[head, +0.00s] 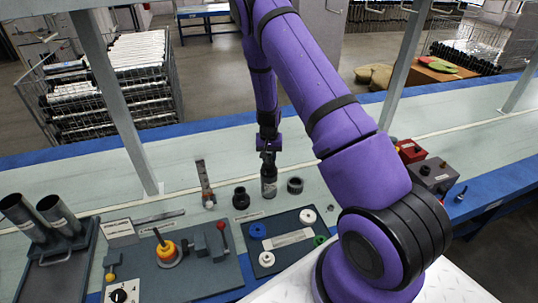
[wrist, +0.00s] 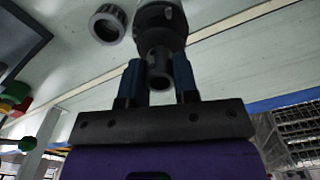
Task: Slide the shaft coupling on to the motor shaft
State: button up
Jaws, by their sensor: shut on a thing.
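My gripper (head: 268,155) points straight down over the bench in the head view. In the wrist view its two blue fingers (wrist: 158,80) are closed on a small dark grey sleeve with an open bore, which I take as the shaft coupling (wrist: 159,72). A larger grey cylinder, seemingly the motor (wrist: 162,22), is directly beyond the coupling. In the head view the motor (head: 269,187) stands upright on the bench under my gripper. The motor shaft is hidden, so I cannot tell whether the coupling is around it or only above it.
A dark ring (head: 295,186) stands right of the motor and a black stepped part (head: 241,198) left of it. A tray (head: 264,262) with coloured rings lies in front. A board with a red-knobbed lever (head: 221,226) is at left.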

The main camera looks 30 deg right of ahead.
jog(key=shift+f, duration=0.2)
jog(key=o, duration=1)
jog(key=shift+o, duration=0.2)
notch_tip(320, 180, up, 11)
dwell(0.7)
jog(key=s+a+r+n+t+y, duration=0.1)
jog(key=s+a+r, duration=0.25)
jog(key=r, duration=0.55)
jog(key=s+a+r+n+t, duration=0.1)
jog(key=s+a+r, duration=0.25)
jog(key=r, duration=0.55)
jog(key=s+a+r+n+t+y, duration=0.1)
jog(key=s+a+r, duration=0.25)
jog(key=r, duration=0.45)
jog(key=s+a+r+n, duration=0.1)
jog(key=s+r, duration=0.2)
jog(key=s, duration=0.5)
jog(key=s+a+r+n+t+h, duration=0.1)
jog(key=s+r, duration=0.3)
jog(key=s, duration=0.4)
jog(key=s+a+r+n+t+h, duration=0.1)
jog(key=s+a+r, duration=0.2)
jog(key=s, duration=0.5)
jog(key=shift+r+n, duration=0.2)
jog(key=shift+n, duration=0.2)
